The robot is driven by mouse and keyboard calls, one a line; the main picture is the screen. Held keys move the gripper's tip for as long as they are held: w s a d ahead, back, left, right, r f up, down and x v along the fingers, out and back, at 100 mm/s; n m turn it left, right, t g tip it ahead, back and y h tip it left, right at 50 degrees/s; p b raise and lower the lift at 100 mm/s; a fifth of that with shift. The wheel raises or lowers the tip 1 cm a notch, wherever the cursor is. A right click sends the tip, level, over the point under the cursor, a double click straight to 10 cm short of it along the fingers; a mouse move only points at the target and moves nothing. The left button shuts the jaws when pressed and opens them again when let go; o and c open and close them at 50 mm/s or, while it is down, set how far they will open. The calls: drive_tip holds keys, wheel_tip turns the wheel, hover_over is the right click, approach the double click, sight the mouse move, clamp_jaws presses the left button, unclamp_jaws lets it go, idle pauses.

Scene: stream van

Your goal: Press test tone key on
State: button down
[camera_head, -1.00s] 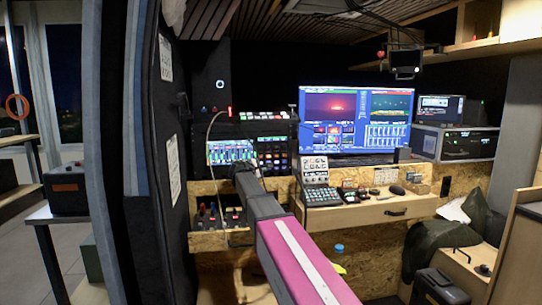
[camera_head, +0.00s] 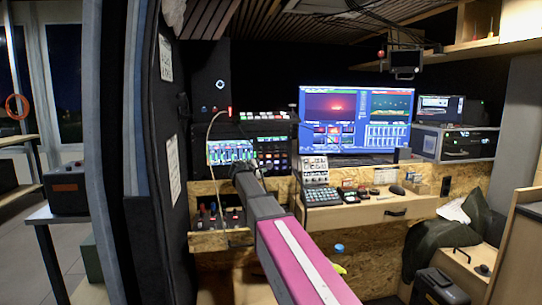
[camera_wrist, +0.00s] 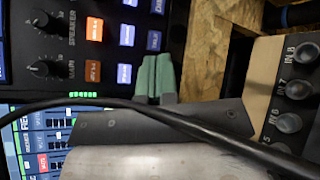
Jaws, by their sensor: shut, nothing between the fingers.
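A dark key panel (camera_wrist: 112,14) with orange and blue lit keys fills the upper middle of the wrist view. The panel also shows in the head view (camera_head: 273,155), just beyond the end of my arm. The labels are too small to tell which key is the test tone key. My gripper (camera_wrist: 156,80) is shut and empty, with its green fingertips together. In the head view my arm hides the gripper.
Two black knobs (camera_wrist: 45,45) sit left of the keys. A mixer screen (camera_wrist: 40,145) is at lower left. A black cable (camera_wrist: 145,106) crosses in front of the wrist camera. The desk (camera_head: 365,212) holds small control boxes.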

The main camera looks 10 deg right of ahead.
drive_tip(key=shift+s, duration=0.25)
drive_tip(key=s, duration=0.6)
idle(0.5)
